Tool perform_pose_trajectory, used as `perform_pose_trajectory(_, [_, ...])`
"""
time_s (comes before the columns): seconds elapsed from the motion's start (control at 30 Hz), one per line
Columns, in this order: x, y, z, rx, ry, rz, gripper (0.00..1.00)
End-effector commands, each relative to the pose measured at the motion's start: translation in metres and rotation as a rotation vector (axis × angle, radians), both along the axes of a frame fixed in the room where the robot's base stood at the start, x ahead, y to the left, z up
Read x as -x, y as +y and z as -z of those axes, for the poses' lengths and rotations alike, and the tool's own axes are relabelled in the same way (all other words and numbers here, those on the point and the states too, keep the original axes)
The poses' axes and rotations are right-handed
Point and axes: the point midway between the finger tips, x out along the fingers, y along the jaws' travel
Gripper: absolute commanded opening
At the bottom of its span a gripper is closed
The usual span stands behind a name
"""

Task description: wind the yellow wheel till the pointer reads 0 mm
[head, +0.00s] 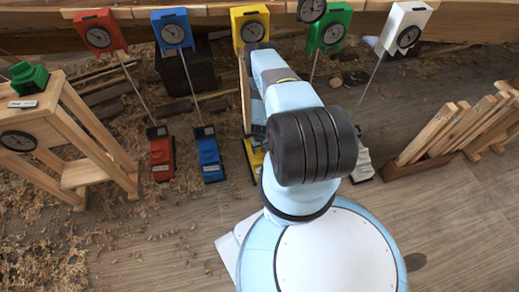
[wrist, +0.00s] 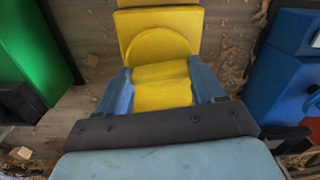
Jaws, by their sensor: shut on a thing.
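The yellow wheel (wrist: 162,84) is a chunky yellow piece in the middle of the wrist view. My gripper (wrist: 160,88) has its two blue-grey fingers pressed on either side of it. A yellow body (wrist: 160,18) continues behind the wheel. In the head view the yellow gauge box (head: 250,27) hangs on the plank, with a round dial (head: 252,31). Its pointer is too small to read. The yellow base (head: 254,156) below is mostly hidden by my arm, and the wheel and gripper are hidden there too.
A red unit (head: 162,158) and a blue unit (head: 209,158) stand left of the yellow one. A green gauge (head: 329,28) and a white gauge (head: 405,28) hang to the right. A wooden stand (head: 70,135) is at left, a slatted wooden rack (head: 450,125) at right. Shavings litter the floor.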

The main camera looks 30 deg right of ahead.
Motion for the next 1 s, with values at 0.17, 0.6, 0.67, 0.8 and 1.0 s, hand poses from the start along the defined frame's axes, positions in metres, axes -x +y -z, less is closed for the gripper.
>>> perform_pose_trajectory(0.17, [-0.0001,0.0011,0.0,-0.001,0.001,0.01,0.38])
perform_pose_trajectory(0.6, [0.0,0.0014,0.0001,-0.002,0.001,0.244,0.38])
perform_pose_trajectory(0.67, [-0.0001,0.0015,0.0001,-0.002,0.001,0.299,0.38])
perform_pose_trajectory(0.8, [0.0,0.0016,0.0002,-0.002,0.001,0.432,0.38])
perform_pose_trajectory(1.0, [-0.0001,0.0018,0.0002,-0.002,0.001,0.618,0.38])
